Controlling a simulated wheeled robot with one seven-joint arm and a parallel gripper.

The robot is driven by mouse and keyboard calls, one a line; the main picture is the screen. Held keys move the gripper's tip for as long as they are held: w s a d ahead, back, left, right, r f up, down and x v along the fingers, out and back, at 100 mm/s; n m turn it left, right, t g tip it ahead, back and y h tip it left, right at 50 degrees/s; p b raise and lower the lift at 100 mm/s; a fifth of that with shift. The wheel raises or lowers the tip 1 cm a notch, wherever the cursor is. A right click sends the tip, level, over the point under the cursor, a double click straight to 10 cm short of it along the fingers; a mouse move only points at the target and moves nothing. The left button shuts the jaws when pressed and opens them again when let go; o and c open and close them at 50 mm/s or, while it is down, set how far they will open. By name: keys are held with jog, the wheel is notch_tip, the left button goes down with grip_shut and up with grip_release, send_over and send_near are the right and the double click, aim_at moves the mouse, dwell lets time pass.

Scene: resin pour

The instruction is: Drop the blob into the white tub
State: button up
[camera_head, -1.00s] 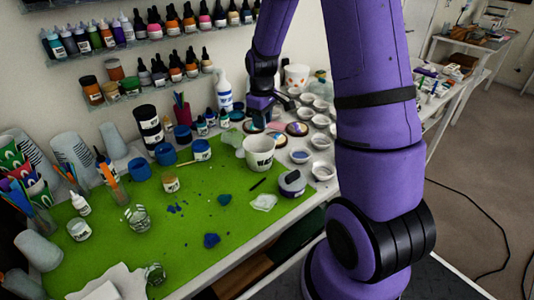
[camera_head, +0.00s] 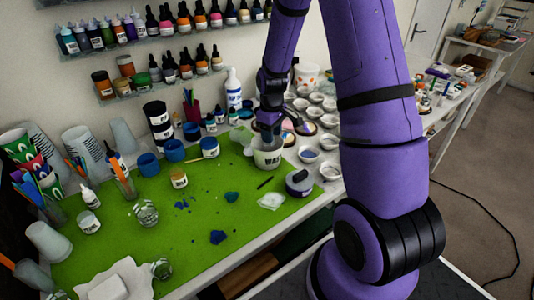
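The white tub (camera_head: 267,159), with dark lettering on its front, stands upright at the right side of the green mat. My gripper (camera_head: 269,136) points down at the tub's mouth, with its fingertips at or just inside the rim. The fingers are small and dark here, so I cannot tell whether they are open or shut, or whether they hold a blob. A dark blue blob (camera_head: 218,237) lies on the mat's front part. A smaller blue-teal blob (camera_head: 231,197) lies behind it, nearer the tub.
The mat's middle (camera_head: 200,215) is mostly clear.

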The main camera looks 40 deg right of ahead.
jog(key=shift+o, duration=1.1)
notch_tip(320, 180, up, 11)
jog(key=shift+f, duration=0.1)
